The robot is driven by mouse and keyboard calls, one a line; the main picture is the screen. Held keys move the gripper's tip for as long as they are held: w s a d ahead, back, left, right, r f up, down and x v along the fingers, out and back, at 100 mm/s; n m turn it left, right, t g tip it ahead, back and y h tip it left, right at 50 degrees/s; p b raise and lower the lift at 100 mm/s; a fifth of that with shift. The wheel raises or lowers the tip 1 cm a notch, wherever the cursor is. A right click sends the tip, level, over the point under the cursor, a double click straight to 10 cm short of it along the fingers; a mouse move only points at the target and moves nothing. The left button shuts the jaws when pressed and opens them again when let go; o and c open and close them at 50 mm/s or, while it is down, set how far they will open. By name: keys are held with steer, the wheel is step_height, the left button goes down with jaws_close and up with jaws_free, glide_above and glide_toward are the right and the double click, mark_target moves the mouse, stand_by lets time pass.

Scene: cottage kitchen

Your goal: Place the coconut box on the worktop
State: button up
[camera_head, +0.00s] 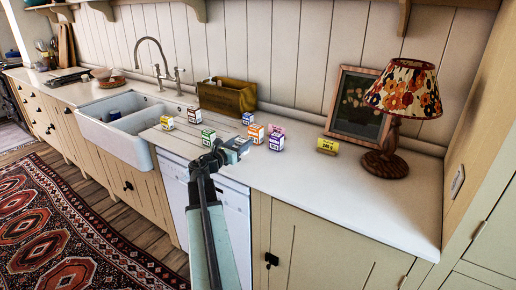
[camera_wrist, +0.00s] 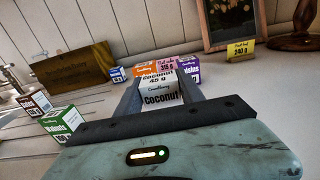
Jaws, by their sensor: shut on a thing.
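The white coconut box (camera_wrist: 160,92), with dark "Coconut" lettering, is between the two dark fingers of my gripper (camera_wrist: 162,98) in the wrist view. My gripper is shut on it. In the head view my gripper (camera_head: 236,148) is over the front part of the pale worktop (camera_head: 320,185), and the coconut box is mostly hidden by the fingers there. I cannot tell whether the box's underside touches the worktop. Orange and purple boxes (camera_head: 277,141) stand just behind it.
A wooden crate (camera_head: 228,97) stands behind. A lamp (camera_head: 386,160) and picture frame (camera_head: 357,103) stand right. The front right worktop is clear.

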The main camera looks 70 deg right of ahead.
steer(key=x, duration=0.5)
steer(key=shift+s+d+f, duration=0.15)
steer(key=shift+s+f, duration=0.1)
steer(key=shift+s, duration=0.2)
steer(key=f+b, duration=0.2)
steer(key=d+f+b, duration=0.1)
steer(key=shift+s+f+b, duration=0.25)
steer(key=shift+b, duration=0.15)
steer(key=shift+f+b, duration=0.3)
steer(key=shift+r, duration=0.25)
steer(key=shift+f, duration=0.2)
steer(key=o, duration=1.4)
steer(key=shift+r, duration=0.15)
